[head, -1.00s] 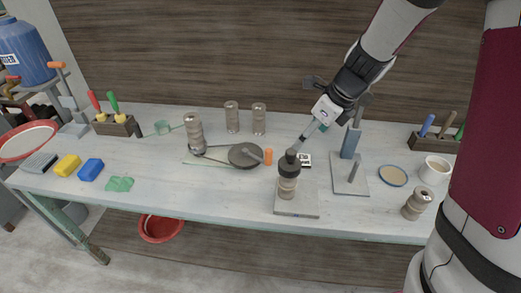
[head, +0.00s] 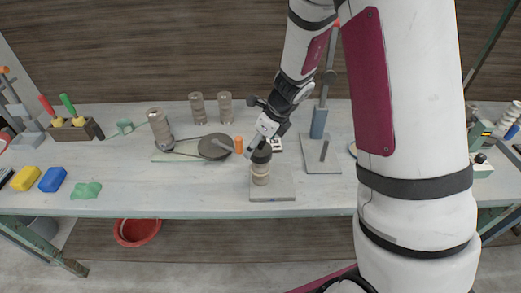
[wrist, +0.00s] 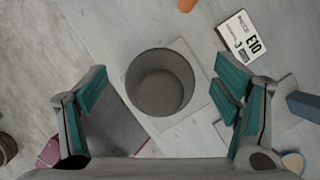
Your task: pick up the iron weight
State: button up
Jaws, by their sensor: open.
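The stack stands on a pale square slab (head: 272,196) near the bench's front edge. In the wrist view a grey round shape (wrist: 160,82) lies between the fingers, with a smaller disc inside its outline. My gripper (head: 260,147) is just above the dark piece in the head view and partly overlaps it. In the wrist view its teal-padded fingers (wrist: 162,98) are wide apart, with a gap on both sides of the round shape.
A printed card (wrist: 243,38) lies close by. A stand with a blue-grey post (head: 319,122) is to the right. A dark disc (head: 215,147) and an orange cylinder (head: 239,144) are to the left. Ringed cylinders (head: 225,107) stand behind.

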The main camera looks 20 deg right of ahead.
jog(key=shift+x, duration=1.1)
grip_shut()
jog(key=shift+w+r, duration=0.1)
jog(key=shift+r, duration=0.1)
jog(key=shift+r, duration=1.5)
jog(key=shift+s+r, duration=0.2)
jog(key=shift+s, duration=0.05)
jog(key=s+r+p, duration=0.1)
jog(key=s+p, duration=0.1)
jog(key=s, duration=1.3)
jog(key=shift+s+a+r, duration=0.2)
jog(key=shift+a, duration=0.2)
